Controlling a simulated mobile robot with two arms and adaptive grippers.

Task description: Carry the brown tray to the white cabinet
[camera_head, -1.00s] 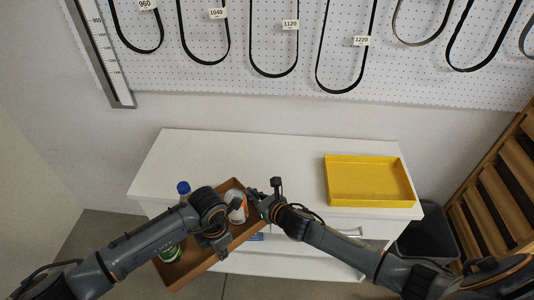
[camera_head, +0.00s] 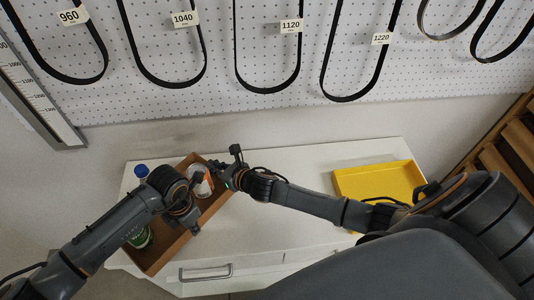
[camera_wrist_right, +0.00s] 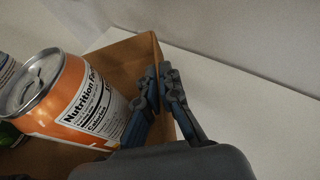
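The brown tray (camera_head: 157,262) is tilted in the picture over the left part of the white cabinet (camera_head: 300,160); I cannot tell whether it touches the top. In it are an orange-and-white can (camera_head: 200,184), a green-labelled item (camera_head: 141,239) and a blue-capped bottle (camera_head: 141,171), partly behind my left arm. My right gripper (camera_head: 222,176) is at the tray's right corner. In the right wrist view its fingers (camera_wrist_right: 164,88) close on the tray wall (camera_wrist_right: 135,50), beside the can (camera_wrist_right: 75,100). My left gripper (camera_head: 190,220) is at the tray's near side, its fingertips hidden.
A yellow tray (camera_head: 375,181) lies on the cabinet's right part, partly behind my right arm. A pegboard (camera_head: 270,105) with hanging belts is on the wall behind. A wooden slatted rack (camera_head: 500,155) stands at the right. The middle of the cabinet top is clear.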

